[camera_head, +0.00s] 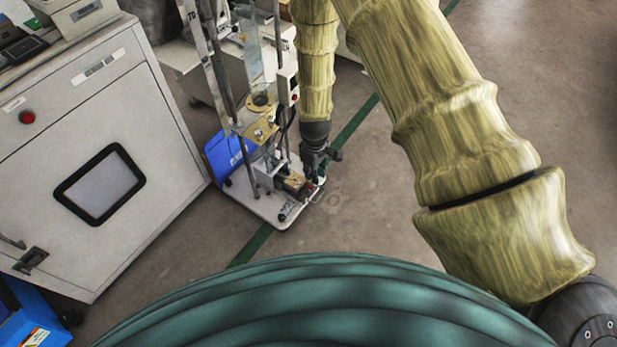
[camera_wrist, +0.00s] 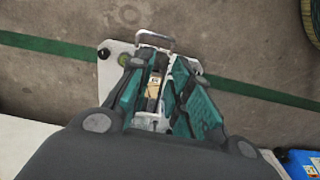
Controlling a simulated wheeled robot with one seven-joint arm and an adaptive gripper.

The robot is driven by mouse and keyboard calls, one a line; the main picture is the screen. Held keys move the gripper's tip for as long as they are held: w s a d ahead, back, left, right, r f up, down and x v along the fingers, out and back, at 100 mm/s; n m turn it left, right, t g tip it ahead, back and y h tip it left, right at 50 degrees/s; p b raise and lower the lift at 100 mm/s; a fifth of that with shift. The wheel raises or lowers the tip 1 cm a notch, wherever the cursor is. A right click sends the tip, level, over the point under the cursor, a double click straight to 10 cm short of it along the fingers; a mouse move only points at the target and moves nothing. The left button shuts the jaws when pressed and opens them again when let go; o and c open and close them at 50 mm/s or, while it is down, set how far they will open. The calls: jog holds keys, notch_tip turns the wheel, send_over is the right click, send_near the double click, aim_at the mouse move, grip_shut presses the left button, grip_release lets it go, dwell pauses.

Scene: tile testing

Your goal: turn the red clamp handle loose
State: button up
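My gripper (camera_head: 316,168) hangs low over the front of the white base plate (camera_head: 272,212) of a test stand, pointing down. In the wrist view its two teal fingers (camera_wrist: 162,62) are apart, with a gap between them. A small tan block (camera_wrist: 154,88) and pale metal parts show in that gap, below the fingers. A bent metal loop (camera_wrist: 155,36) stands just beyond the fingertips. In the head view a small brownish-red part (camera_head: 294,182) sits on the base plate beside my gripper. I cannot tell whether it is the red clamp handle; the fingers hide part of this area.
The stand's metal uprights and brass-coloured bracket (camera_head: 259,131) rise close to my gripper. A large grey cabinet (camera_head: 75,150) fills the left side. Open floor (camera_head: 370,190) lies to the right, crossed by a green line.

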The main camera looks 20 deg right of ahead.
aim_at(309, 186)
jog(key=shift+n, duration=0.4)
jog(key=w+f+b, duration=0.1)
jog(key=f+b, duration=0.2)
jog(key=w+f+b, duration=0.1)
jog(key=f+b, duration=0.2)
jog(key=f, duration=0.1)
jog(key=w+a+f+b, duration=0.1)
jog(key=f+b, duration=0.2)
jog(key=f, duration=0.1)
jog(key=shift+c, duration=0.4)
grip_shut()
